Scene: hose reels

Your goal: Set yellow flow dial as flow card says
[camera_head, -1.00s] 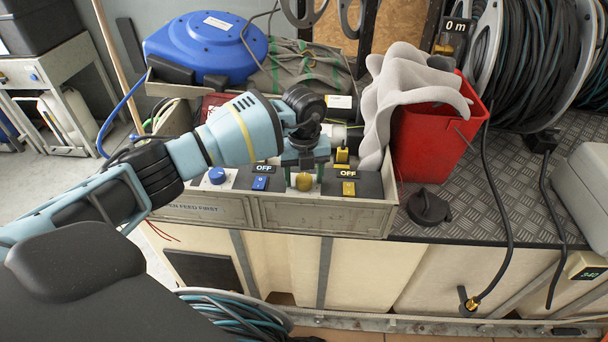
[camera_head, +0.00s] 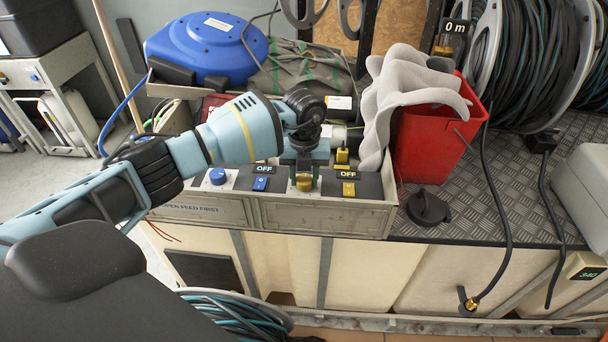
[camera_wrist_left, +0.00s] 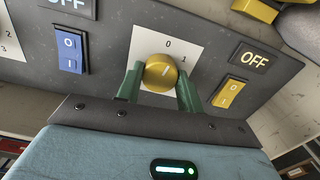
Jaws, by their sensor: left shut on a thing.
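The yellow flow dial (camera_head: 304,184) is on the sloped dark panel, between a blue and a yellow rocker switch. My left gripper (camera_wrist_left: 161,84) is shut on this dial, one green finger on each side. In the left wrist view the dial (camera_wrist_left: 160,73) sits on a white scale plate. The figures 0 and 1 show above it; the rest of the scale is hidden. A pale line on the dial's face points roughly up, between picture-up and the 1. I cannot make out a flow card. My right gripper is not in view.
A blue dial (camera_head: 217,176) and a blue switch (camera_head: 261,184) lie left of the yellow dial. The yellow switch (camera_head: 348,189) is close on its right; both OFF signs are lit. A red bucket (camera_head: 430,140) with grey cloth stands to the right.

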